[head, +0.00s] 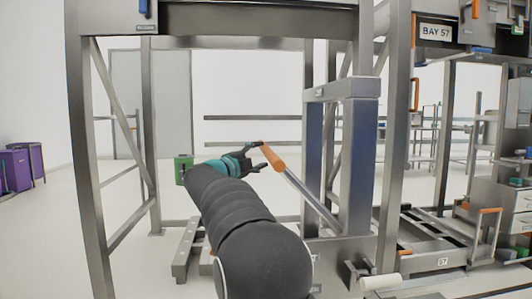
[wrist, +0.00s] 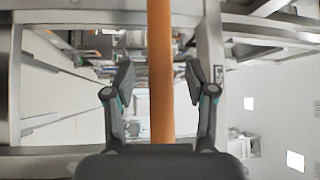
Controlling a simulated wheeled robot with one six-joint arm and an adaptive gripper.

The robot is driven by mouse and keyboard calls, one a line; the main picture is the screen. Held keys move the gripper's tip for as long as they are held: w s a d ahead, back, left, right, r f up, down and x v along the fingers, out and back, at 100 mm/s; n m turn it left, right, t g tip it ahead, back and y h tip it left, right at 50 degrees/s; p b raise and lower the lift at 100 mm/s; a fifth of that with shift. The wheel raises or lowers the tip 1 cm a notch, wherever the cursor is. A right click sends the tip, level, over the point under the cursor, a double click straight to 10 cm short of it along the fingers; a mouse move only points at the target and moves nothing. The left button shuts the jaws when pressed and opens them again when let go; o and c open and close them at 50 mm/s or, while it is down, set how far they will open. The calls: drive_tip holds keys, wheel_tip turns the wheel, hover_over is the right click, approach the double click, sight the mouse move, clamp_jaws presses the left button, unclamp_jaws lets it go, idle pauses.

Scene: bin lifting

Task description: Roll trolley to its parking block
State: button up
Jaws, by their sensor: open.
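My gripper (head: 258,156) is open in the middle of the head view, at the orange grip (head: 271,157) of a grey slanted bar (head: 308,190). In the wrist view, the orange grip (wrist: 161,75) runs upright between the open fingers of my gripper (wrist: 160,82), with a gap on each side. The bar slopes down right to the foot of a blue-grey post frame (head: 360,165). A low grey trolley-like frame (head: 425,243) with a "57" plate (head: 443,262) stands at lower right. I cannot tell which part is the parking block.
Steel rack uprights (head: 88,170) stand at left, and another upright (head: 395,150) stands right of the post frame. Grey floor beams (head: 186,250) lie left of my arm. A "BAY 57" sign (head: 436,32) hangs at upper right. Purple bins (head: 15,170) stand far left, with open floor before them.

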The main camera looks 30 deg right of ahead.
drive_tip(key=shift+x, duration=2.15)
clamp_jaws()
